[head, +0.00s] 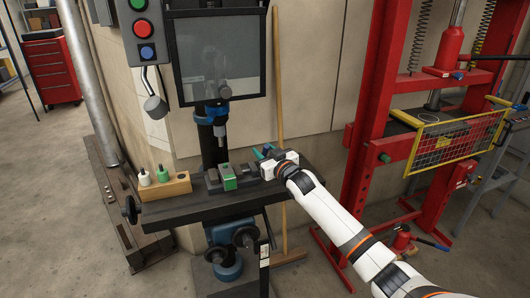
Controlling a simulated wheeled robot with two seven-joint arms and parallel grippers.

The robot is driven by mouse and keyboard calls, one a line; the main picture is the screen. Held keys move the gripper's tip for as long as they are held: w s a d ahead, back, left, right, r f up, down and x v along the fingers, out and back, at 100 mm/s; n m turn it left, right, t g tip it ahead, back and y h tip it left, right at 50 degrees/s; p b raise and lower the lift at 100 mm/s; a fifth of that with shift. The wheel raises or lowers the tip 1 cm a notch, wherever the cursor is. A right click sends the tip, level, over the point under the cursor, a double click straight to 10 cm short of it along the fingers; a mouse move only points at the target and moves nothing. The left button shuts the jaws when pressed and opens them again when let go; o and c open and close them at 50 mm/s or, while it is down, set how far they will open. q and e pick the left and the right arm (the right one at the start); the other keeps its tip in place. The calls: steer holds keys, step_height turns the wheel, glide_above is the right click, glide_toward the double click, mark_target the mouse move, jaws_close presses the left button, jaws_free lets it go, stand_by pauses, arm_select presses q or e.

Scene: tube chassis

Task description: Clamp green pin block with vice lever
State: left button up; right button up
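The green pin block (229,183) sits in the grey vice (213,182) on the dark machine table. Vice metal shows on both sides of the block; I cannot tell whether the jaws press on it. My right arm comes in from the lower right. My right gripper (263,163) is at the vice's right end, close to small teal parts (257,154). I cannot make out whether these belong to the vice lever or to the gripper. The fingertips are too small and partly hidden to tell open from shut. My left gripper is not in view.
A wooden holder (166,188) with a white pin and a green pin stands left of the vice on the machine table (205,206). The drill press column and spindle (222,132) rise behind the vice. A red press frame (365,150) stands at the right.

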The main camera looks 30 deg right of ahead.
jaws_close()
